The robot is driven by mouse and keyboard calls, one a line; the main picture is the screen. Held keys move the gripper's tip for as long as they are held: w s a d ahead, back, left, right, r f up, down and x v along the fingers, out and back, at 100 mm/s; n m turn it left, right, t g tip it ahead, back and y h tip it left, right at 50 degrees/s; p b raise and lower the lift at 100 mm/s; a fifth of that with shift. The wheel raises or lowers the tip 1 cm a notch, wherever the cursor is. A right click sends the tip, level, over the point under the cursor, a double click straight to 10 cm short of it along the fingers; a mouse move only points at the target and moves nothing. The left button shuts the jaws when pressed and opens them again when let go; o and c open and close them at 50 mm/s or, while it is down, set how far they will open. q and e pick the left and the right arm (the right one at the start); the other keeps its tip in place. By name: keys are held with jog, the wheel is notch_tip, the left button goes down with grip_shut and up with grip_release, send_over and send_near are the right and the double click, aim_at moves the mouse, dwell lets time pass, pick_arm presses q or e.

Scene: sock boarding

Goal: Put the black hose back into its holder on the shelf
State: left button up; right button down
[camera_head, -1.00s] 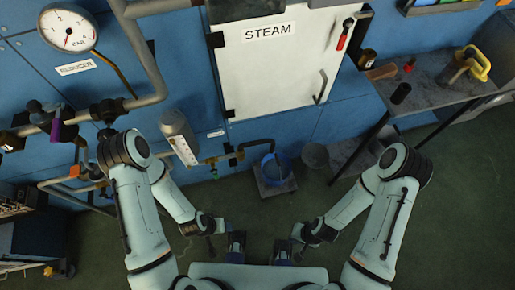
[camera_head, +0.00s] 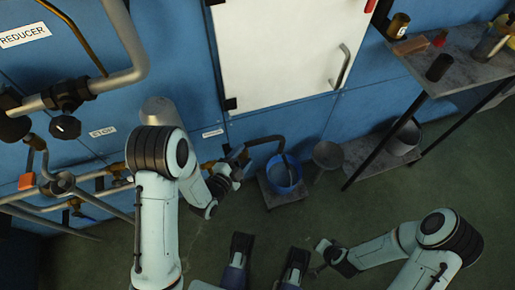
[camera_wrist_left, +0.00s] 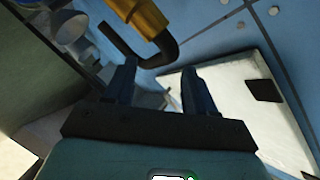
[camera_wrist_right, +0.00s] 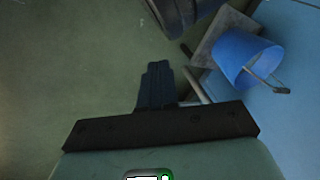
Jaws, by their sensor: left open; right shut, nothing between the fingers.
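A dark bent hose-like end (camera_wrist_left: 158,52) hangs from a brass fitting (camera_wrist_left: 146,14) in the left wrist view. In the head view the dark bent pipe (camera_head: 264,141) arches toward a blue bucket (camera_head: 285,175). My left gripper (camera_head: 238,162) is beside the brass pipework. In the left wrist view its open fingers (camera_wrist_left: 160,68) point at the bent end, with nothing held between them. My right gripper (camera_head: 322,247) is shut and empty low over the floor; its closed fingers show in the right wrist view (camera_wrist_right: 158,68). I cannot pick out the holder for certain.
A grey shelf table (camera_head: 465,75) at right bears a black cylinder (camera_head: 439,67), a brown jar (camera_head: 398,25) and a brown block (camera_head: 410,45). A grey bucket (camera_head: 403,138) stands on its lower shelf. A white cabinet door (camera_head: 285,55) is behind.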

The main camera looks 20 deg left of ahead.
aim_at(254, 142)
pick_arm(q)
jog(key=x, duration=0.3)
jog(key=b+x, duration=0.1)
jog(key=x, duration=0.4)
jog(key=shift+w+a+f+b, duration=0.1)
jog(key=shift+w+b, duration=0.05)
jog(key=shift+b, duration=0.25)
grip_shut()
pick_arm(e)
jog(key=shift+g, duration=0.6)
jog(key=s+f, duration=0.3)
jog(key=shift+s+d+f, duration=0.25)
jog(key=shift+s+d, duration=0.05)
jog(key=shift+s, duration=0.05)
